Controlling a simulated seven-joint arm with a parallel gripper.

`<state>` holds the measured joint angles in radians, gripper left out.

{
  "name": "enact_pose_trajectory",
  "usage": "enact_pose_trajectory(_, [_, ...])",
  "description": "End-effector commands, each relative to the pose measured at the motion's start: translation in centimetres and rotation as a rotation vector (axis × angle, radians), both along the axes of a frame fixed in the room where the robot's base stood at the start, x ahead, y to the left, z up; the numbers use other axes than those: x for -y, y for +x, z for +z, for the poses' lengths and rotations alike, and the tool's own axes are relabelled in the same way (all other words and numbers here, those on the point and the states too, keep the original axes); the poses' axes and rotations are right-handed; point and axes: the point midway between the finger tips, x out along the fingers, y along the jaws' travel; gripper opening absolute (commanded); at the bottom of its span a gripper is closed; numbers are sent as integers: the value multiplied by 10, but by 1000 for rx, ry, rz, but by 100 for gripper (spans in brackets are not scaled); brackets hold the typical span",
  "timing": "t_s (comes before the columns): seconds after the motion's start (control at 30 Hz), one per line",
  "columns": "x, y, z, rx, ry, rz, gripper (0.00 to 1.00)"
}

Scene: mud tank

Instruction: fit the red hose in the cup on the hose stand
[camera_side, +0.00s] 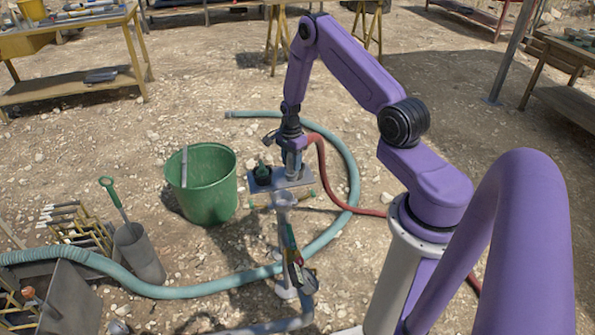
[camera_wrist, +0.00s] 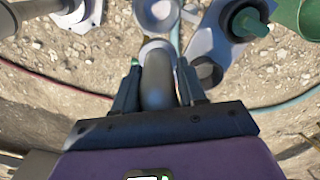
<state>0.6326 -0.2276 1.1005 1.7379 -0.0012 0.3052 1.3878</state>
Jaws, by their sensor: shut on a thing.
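My gripper (camera_side: 292,150) is shut on the end piece of the red hose (camera_side: 323,170), above the grey base plate (camera_side: 296,181). In the wrist view a grey curved tube end (camera_wrist: 157,85) lies between the fingers of my gripper (camera_wrist: 158,72), its rim pointing away from the wrist. A pale round cup (camera_wrist: 156,12) shows just beyond that rim; it seems to be the cup (camera_side: 284,198) on the post in the side view. The rim and cup look apart in height, but the exact gap cannot be told. The red hose trails right and down to the ground.
A green bucket (camera_side: 207,190) stands left of the plate. A teal hose (camera_side: 352,165) curves around the work area. A dark green fitting (camera_side: 262,173) sits on the plate, also visible in the wrist view (camera_wrist: 250,22). A grey bin (camera_side: 139,255) stands at lower left.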

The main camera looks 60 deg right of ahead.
Motion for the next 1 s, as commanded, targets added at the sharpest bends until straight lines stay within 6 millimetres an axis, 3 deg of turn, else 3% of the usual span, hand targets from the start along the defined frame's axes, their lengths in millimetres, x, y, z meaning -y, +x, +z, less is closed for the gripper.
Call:
enact_pose_trajectory(0.3, [64, 42, -1, 3, -3, -109, 0])
enact_pose_trajectory(0.6, [113, 61, 6, 1, -3, -192, 0])
enact_pose_trajectory(1.0, [129, 64, 1, -1, -1, -219, 0])
